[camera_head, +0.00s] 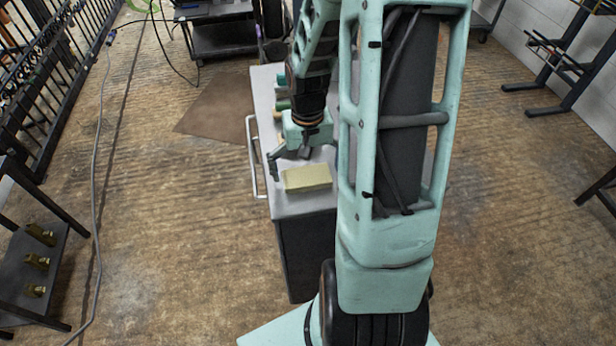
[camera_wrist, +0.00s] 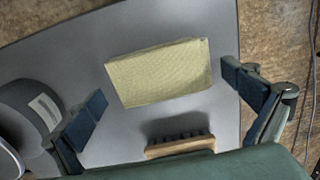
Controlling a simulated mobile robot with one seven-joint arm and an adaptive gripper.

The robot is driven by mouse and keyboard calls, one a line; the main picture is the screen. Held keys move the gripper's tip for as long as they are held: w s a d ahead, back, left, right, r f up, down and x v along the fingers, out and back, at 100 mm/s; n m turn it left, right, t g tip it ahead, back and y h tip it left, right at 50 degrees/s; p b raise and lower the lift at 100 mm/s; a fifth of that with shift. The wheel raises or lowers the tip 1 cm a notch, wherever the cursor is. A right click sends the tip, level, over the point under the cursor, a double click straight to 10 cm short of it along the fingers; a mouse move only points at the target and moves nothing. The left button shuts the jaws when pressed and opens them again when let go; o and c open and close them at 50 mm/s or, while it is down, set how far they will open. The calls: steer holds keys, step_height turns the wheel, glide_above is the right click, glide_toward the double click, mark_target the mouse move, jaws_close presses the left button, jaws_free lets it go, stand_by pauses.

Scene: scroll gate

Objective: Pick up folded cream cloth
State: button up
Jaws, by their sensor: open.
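The folded cream cloth (camera_head: 307,178) lies flat as a block near the front end of a grey cart top (camera_head: 290,208). In the wrist view the cloth (camera_wrist: 160,72) lies slightly tilted in the upper middle, fully visible. My gripper (camera_head: 292,165) is above the cart, just behind the cloth in the head view. In the wrist view my gripper (camera_wrist: 165,95) is open, with its dark blue finger pads wide apart, one to each side and lower than the cloth. Nothing is between the fingers' tips but the view of the cart top; the cloth appears untouched.
A wooden brush (camera_wrist: 180,146) with dark bristles lies close to the cloth. A dark rounded object with a white label (camera_wrist: 44,108) stands at the left of the wrist view. The cart's handle (camera_head: 252,160) runs along its left side. A black gate (camera_head: 50,70) stands far left.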

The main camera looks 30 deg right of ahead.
mark_target(308, 173)
steer(key=c, duration=1.2)
steer(key=shift+r, duration=0.45)
step_height(308, 173, up, 3)
steer(key=shift+w+f, duration=0.1)
steer(key=shift+f, duration=0.1)
steer(key=s+d+r, duration=0.1)
steer(key=d+r, duration=0.2)
steer(key=d, duration=0.1)
steer(key=s+d+r, duration=0.2)
steer(key=d+r, duration=0.1)
steer(key=d, duration=0.2)
steer(key=s+d+r, duration=0.1)
steer(key=d+r, duration=0.2)
steer(key=d, duration=0.1)
steer(key=shift+s+d+r, duration=0.15)
steer(key=shift+d+r, duration=0.05)
steer(key=shift+r, duration=0.1)
